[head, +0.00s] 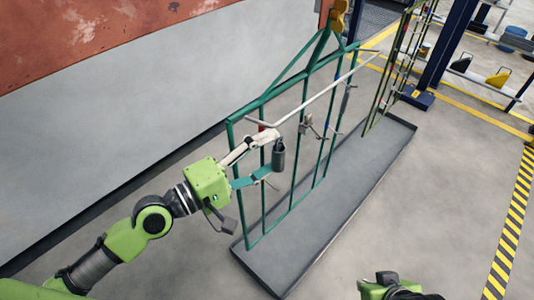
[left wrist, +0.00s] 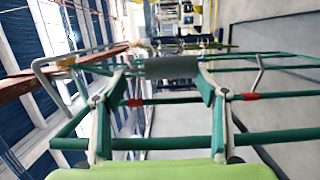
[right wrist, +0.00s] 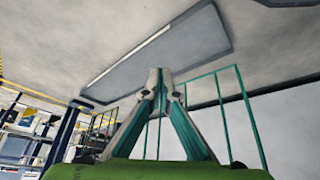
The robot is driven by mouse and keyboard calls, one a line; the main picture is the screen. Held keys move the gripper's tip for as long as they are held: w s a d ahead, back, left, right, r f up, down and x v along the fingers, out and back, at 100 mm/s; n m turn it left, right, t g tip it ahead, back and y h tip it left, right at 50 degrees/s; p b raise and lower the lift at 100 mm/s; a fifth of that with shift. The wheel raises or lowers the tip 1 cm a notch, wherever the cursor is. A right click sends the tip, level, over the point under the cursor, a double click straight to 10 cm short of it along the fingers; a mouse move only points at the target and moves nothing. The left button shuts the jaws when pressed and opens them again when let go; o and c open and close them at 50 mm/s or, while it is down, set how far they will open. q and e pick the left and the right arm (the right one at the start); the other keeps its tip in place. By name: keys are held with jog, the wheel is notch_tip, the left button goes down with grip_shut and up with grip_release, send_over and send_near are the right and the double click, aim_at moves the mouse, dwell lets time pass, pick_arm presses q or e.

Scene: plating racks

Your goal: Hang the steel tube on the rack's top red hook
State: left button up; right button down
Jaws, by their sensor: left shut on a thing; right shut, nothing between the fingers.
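My left gripper (head: 275,152) is shut on the steel tube (head: 279,157), a short dark grey cylinder, and holds it in front of the green rack (head: 249,190). In the left wrist view the tube (left wrist: 172,67) lies across between both fingertips. The rack's red-marked hooks show there behind the fingers, one at left (left wrist: 135,103) and one at right (left wrist: 250,96). In the head view a red mark (head: 261,128) shows just behind the gripper. I cannot tell whether the tube touches a hook. My right gripper (right wrist: 160,82) is shut and empty, low and away from the rack.
Grey metal parts (head: 306,125) hang farther along the rack. A grey tray (head: 335,215) lies on the floor under it. An orange carrier (head: 340,18) holds the rack from above. A second rack (head: 385,85) stands behind.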

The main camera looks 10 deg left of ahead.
pick_arm(q)
jog(key=shift+w+a+f+b, duration=0.15)
jog(key=shift+a+b, duration=0.05)
jog(key=shift+b, duration=0.15)
pick_arm(e)
jog(key=shift+w+a+r+t, duration=0.2)
jog(key=shift+w+t, duration=0.1)
jog(key=shift+w, duration=0.35)
jog(key=shift+w+a+r+t, duration=0.1)
jog(key=shift+w+a+t, duration=0.15)
jog(key=shift+w, duration=0.4)
jog(key=shift+w+r+t, duration=0.2)
jog(key=shift+w+t, duration=0.05)
jog(key=shift+w, duration=0.15)
pick_arm(q)
jog(key=shift+f, duration=0.1)
pick_arm(e)
jog(key=shift+w+a+r, duration=0.1)
jog(key=shift+w+a, duration=0.05)
jog(key=shift+w, duration=0.15)
jog(key=shift+w+t, duration=0.1)
jog(key=shift+t, duration=0.2)
